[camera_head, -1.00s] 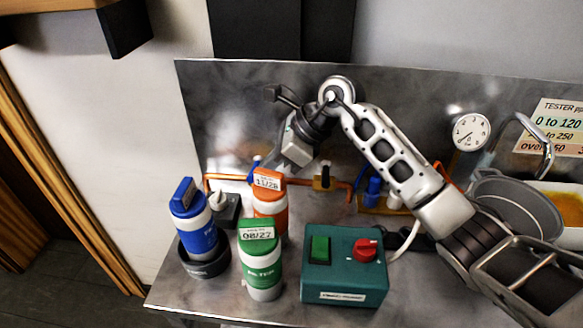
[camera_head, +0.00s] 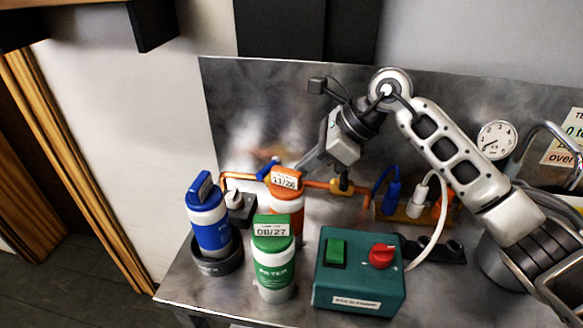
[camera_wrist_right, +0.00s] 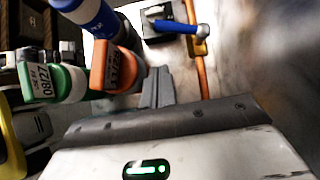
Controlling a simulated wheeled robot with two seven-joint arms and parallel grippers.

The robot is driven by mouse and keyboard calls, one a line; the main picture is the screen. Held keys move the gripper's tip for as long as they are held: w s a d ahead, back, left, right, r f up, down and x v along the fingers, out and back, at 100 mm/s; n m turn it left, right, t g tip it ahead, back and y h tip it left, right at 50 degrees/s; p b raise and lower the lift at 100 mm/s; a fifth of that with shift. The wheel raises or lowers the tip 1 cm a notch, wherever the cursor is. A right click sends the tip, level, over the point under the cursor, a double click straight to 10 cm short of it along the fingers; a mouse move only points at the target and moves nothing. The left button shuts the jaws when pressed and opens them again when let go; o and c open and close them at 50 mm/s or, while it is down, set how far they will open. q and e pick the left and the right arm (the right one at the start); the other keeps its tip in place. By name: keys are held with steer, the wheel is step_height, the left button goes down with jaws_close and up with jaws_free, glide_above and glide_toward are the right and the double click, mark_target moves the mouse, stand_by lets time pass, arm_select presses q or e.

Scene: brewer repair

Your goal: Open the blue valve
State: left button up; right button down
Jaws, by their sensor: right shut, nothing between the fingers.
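The blue valve has a blue lever handle (camera_head: 267,168) on an orange pipe against the metal back panel, partly hidden behind the orange filter bottle in the head view. In the right wrist view the blue lever (camera_wrist_right: 176,27) reaches left from a yellow valve body (camera_wrist_right: 201,42) on the pipe. My right gripper (camera_head: 306,165) is just right of the lever in the head view, above the pipe and apart from the lever. Its fingers (camera_wrist_right: 157,88) are shut and empty. My left gripper is not in view.
An orange bottle (camera_head: 287,205), a green bottle (camera_head: 273,262) and a blue bottle (camera_head: 208,222) in a dark holder stand near the valve. A teal switch box (camera_head: 358,275) sits in front. A second yellow fitting (camera_head: 341,187) is on the pipe. A gauge (camera_head: 497,140) is at right.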

steer(key=s+b+v, duration=0.1)
steer(key=v, duration=0.7)
steer(key=shift+a, duration=0.25)
steer(key=shift+s+r, duration=0.1)
steer(key=shift+s, duration=0.05)
